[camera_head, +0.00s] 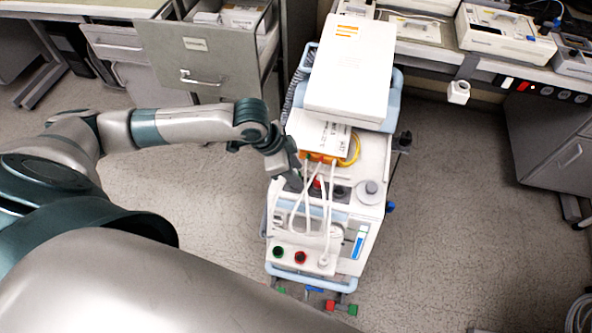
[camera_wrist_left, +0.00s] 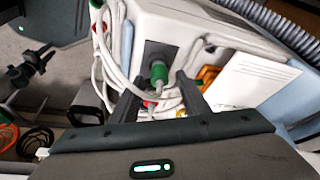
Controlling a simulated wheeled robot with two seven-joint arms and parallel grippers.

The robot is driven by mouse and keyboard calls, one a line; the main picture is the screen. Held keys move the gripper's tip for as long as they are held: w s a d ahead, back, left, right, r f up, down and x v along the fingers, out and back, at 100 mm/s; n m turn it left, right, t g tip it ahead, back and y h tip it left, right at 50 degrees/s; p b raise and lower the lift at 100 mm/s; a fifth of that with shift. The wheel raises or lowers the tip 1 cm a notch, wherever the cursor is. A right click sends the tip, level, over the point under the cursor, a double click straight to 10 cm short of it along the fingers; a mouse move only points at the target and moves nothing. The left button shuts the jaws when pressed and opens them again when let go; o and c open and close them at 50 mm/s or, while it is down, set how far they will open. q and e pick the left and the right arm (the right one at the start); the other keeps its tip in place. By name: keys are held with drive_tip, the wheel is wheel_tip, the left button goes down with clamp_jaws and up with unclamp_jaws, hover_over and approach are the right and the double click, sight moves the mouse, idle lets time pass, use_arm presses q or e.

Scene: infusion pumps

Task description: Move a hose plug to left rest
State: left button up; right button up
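My left gripper (camera_head: 290,178) is over the left side of the white pump cart (camera_head: 374,212), among its looped white hoses (camera_head: 327,200). In the left wrist view its two dark fingers (camera_wrist_left: 160,100) stand apart. A green hose plug (camera_wrist_left: 159,73) on a dark fitting shows in the gap beyond them, with a red part (camera_wrist_left: 149,103) lower down. I cannot tell whether the fingers touch the plug. A green plug (camera_head: 278,252) and a red plug (camera_head: 300,257) show on the cart's front. A dark gripper-like part (camera_wrist_left: 35,65) at the wrist view's left may be my right gripper; its state is unclear.
A large white box (camera_head: 350,65) tops the cart, with a paper card (camera_head: 320,135) and yellow hose (camera_head: 350,152) below it. A drawer cabinet (camera_head: 205,60) is behind left. A bench with devices (camera_head: 500,35) is behind right. The floor (camera_head: 450,220) right of the cart is clear.

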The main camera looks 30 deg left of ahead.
idle(0.3)
use_arm(q)
drive_tip(key=shift+a+r, duration=0.1)
drive_tip(key=shift+r, duration=0.25)
drive_tip(key=b+v, duration=0.1)
drive_tip(key=v, duration=1.5)
drive_tip(key=shift+r+b, duration=0.35)
use_arm(e)
drive_tip(key=w+a+t, duration=0.1)
drive_tip(key=w+a, duration=0.1)
drive_tip(key=w, duration=0.4)
drive_tip(key=shift+w+a+t+y, duration=0.25)
drive_tip(key=shift+t+y, duration=0.05)
drive_tip(key=shift+t, duration=0.1)
use_arm(q)
drive_tip(key=shift+s+a, duration=0.1)
use_arm(e)
drive_tip(key=shift+s, duration=0.2)
